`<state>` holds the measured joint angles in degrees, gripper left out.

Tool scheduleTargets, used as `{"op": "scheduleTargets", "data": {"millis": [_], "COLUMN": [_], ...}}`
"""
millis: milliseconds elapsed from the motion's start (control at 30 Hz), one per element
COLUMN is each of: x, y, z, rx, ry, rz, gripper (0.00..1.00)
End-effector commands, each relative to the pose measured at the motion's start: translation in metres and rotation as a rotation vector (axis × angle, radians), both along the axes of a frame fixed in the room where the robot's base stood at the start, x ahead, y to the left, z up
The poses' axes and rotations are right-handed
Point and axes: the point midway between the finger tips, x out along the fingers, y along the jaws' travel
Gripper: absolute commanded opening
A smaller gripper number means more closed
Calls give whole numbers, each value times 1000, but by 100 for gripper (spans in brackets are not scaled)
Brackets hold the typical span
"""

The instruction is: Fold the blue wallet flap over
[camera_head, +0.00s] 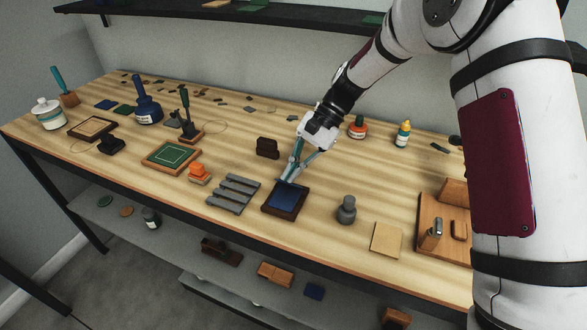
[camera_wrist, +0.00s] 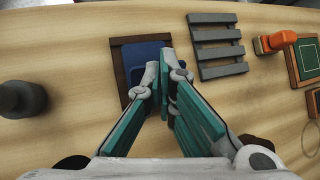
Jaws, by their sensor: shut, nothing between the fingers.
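The blue wallet (camera_head: 284,196) lies in a dark brown wooden tray (camera_head: 268,208) near the front edge of the bench. My gripper (camera_head: 286,181) points down at the back edge of the wallet, shut and empty. In the wrist view the wallet (camera_wrist: 138,62) is behind my fingertips (camera_wrist: 161,68), which cover part of it. A small blue piece (camera_wrist: 182,75) shows to the right of the fingers; I cannot tell if it is the flap. I cannot tell whether the fingertips touch the wallet.
A grey slatted rack (camera_head: 233,193) is left of the tray, and a dark brown block (camera_head: 267,147) stands behind it. A grey weight (camera_head: 346,210) and a tan sheet (camera_head: 386,240) are to the right. An orange-handled stamp (camera_head: 199,173) is further left.

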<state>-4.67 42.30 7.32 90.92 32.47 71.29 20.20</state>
Motion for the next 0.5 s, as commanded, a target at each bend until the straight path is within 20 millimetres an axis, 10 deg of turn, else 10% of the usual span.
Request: {"op": "scheduleTargets", "data": {"millis": [500], "x": [-13], "y": [5], "z": [-13], "rx": [0], "ry": [0], "rz": [0], "gripper": [0]}}
